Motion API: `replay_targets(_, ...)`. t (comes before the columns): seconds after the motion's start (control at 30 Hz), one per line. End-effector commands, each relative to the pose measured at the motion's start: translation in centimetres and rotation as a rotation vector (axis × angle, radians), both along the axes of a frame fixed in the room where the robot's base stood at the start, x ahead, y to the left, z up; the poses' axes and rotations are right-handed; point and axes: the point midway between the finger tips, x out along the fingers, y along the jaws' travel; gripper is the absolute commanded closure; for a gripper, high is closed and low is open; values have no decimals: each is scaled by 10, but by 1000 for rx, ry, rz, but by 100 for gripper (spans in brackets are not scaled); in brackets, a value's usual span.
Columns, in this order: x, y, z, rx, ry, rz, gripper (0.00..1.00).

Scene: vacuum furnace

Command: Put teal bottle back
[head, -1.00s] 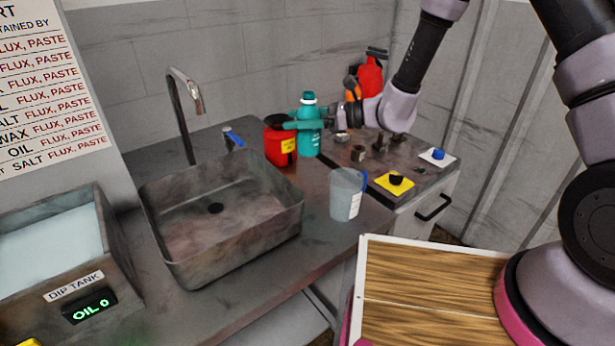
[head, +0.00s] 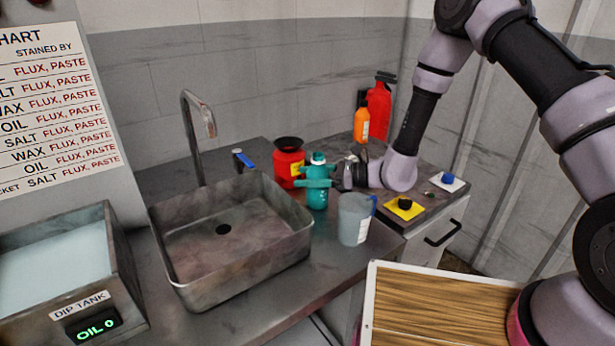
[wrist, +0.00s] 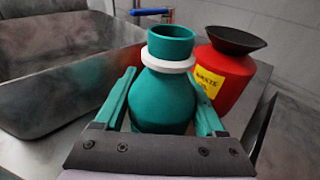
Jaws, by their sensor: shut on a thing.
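The teal bottle (head: 318,196) stands upright between the fingers of my gripper (head: 316,184), just right of the sink. In the wrist view the bottle (wrist: 168,90) has a white collar and an open-looking round top. The two teal fingers of my gripper (wrist: 166,103) lie on either side of its body, shut on it. The bottle's base is low by the counter; I cannot tell whether it touches.
A red waste container (head: 289,160) with a black funnel top stands close behind the bottle. A clear beaker (head: 354,218) stands just in front on the right. The sink (head: 230,240) is on the left. An orange bottle (head: 361,122) and red extinguisher (head: 379,104) are behind.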

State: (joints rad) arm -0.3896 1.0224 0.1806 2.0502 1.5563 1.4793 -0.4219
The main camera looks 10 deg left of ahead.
Motion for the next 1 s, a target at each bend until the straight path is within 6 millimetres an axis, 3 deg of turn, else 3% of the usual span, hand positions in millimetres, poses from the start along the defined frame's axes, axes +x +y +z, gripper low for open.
replay_targets(0.17,0,0,-3,0,1,0,95)
replay_targets(0.2,0,0,-3,0,1,0,20)
replay_targets(0.27,0,0,-3,-1,1,0,0)
replay_targets(0.63,1,-7,1,-1,2,-2,0)
replay_targets(1.0,7,-81,13,-1,2,-5,0)
